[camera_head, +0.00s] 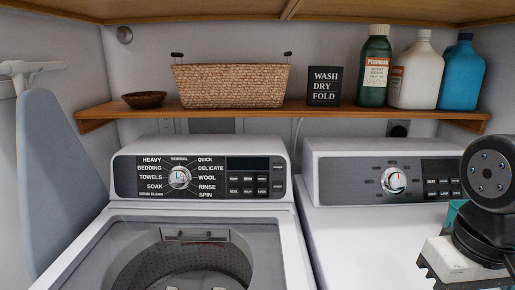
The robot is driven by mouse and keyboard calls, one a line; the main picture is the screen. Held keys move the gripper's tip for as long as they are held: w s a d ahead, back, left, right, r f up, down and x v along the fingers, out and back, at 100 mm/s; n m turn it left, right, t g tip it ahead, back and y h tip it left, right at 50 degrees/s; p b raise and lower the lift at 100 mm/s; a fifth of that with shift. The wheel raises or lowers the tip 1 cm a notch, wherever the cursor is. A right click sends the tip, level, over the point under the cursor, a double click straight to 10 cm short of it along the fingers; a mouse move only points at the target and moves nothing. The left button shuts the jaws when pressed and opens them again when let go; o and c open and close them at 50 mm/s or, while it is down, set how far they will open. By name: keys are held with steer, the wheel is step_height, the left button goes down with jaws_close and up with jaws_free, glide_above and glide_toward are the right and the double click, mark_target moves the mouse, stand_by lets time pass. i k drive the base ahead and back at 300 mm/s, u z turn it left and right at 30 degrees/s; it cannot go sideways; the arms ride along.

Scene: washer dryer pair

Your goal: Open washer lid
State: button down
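The white washer (203,212) stands at the lower middle-left, with a dark control panel and a round silver dial (179,178) at its back. Its top holds a grey, see-through lid (95,255) that looks to be lying down flat, with the drum visible through it. No raised lid shows in front of the panel. A small bracket-like latch or handle (194,235) sits near the lid's back edge. The washer's front is cut off by the frame. Part of my arm shows at the right, over the dryer, but my gripper's fingertips are not visible.
A white dryer (350,225) stands right of the washer, a narrow gap between. A wooden shelf (285,110) above holds a basket (230,86), bowl (144,99), sign (324,86) and bottles (415,70). An ironing board (52,170) leans at left.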

mark_target(121, 249)
steer(key=k, duration=1.05)
steer(key=u, duration=0.65)
steer(key=i, duration=0.75)
steer(key=u, duration=0.35)
